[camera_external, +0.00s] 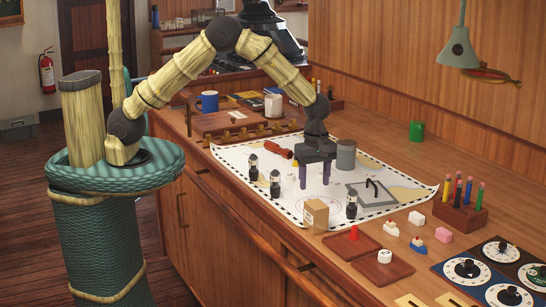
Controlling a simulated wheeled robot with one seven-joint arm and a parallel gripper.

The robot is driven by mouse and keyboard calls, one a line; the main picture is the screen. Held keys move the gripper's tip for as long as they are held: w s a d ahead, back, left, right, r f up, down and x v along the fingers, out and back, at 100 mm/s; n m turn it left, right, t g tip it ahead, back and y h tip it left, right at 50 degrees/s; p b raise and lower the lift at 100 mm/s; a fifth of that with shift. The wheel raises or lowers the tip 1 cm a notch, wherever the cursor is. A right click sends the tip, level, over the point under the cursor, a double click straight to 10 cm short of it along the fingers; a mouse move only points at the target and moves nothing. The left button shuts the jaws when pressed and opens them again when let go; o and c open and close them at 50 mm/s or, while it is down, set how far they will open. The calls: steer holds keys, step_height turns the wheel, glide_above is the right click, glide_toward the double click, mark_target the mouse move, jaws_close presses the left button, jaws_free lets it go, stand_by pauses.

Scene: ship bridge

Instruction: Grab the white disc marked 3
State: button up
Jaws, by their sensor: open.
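My gripper (314,177) points down over the white chart on the counter, its two dark fingers apart and nothing visible between them. A small white round piece (385,257) lies on the front brown tray (374,278), to the right of and nearer the camera than my gripper. It has a dark mark on it, too small to read, so I cannot tell whether this is the disc marked 3. My gripper is well apart from it.
Black-and-white pieces (275,184) and a tan box (316,215) stand near my gripper on the chart (235,158). A grey cylinder (346,155) stands behind it. A pencil block (460,212) and dial panels (467,272) are at right. A lamp (459,50) hangs above.

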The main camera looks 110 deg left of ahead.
steer(key=shift+f, duration=0.55)
steer(key=shift+w+f+p, duration=0.1)
steer(key=shift+f+p, duration=1.15)
steer(key=shift+f, duration=1.35)
steer(key=shift+c, duration=0.5)
steer(key=c, duration=1)
